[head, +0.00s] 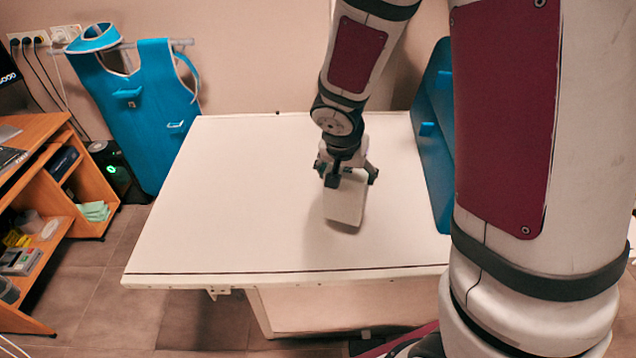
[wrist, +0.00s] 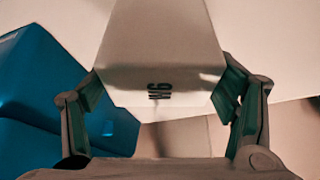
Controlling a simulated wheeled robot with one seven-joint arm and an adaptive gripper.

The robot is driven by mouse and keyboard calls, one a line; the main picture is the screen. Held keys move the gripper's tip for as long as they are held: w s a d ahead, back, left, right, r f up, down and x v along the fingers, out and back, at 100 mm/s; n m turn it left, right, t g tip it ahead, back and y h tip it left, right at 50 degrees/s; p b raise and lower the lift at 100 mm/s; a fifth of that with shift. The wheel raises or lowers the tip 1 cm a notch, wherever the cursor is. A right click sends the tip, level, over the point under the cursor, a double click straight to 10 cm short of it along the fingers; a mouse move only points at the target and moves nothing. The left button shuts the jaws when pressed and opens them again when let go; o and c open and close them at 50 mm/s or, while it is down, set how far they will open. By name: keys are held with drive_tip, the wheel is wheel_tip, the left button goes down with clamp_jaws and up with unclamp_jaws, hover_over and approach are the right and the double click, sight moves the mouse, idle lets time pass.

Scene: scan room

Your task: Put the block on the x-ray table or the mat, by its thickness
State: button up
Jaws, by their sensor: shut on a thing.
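The block (head: 345,200) is white and box-shaped, and hangs from my gripper (head: 346,176) over the white x-ray table (head: 230,205). In the wrist view the block (wrist: 160,50) fills the space between the two fingers of my gripper (wrist: 160,100), which press on its sides. Dark marking that looks like "W6" shows on its face. A shadow lies beside its lower end; I cannot tell for certain whether it touches the tabletop. I cannot make out a mat in either view.
A blue apron (head: 155,110) hangs at the back left, and another blue item (head: 436,150) stands at the table's right edge. An orange wooden desk with shelves (head: 95,190) is at the left. Most of the tabletop around the block is bare.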

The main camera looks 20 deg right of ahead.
drive_tip(key=w+a+f+p, duration=0.1)
drive_tip(key=w+a+f, duration=0.1)
drive_tip(key=a+f, duration=0.2)
drive_tip(key=shift+w+a+p, duration=0.3)
drive_tip(key=shift+a, duration=1.2)
drive_tip(key=shift+f, duration=0.15)
drive_tip(key=o, duration=1.9)
drive_tip(key=shift+o, duration=0.2)
drive_tip(key=shift+s, duration=0.1)
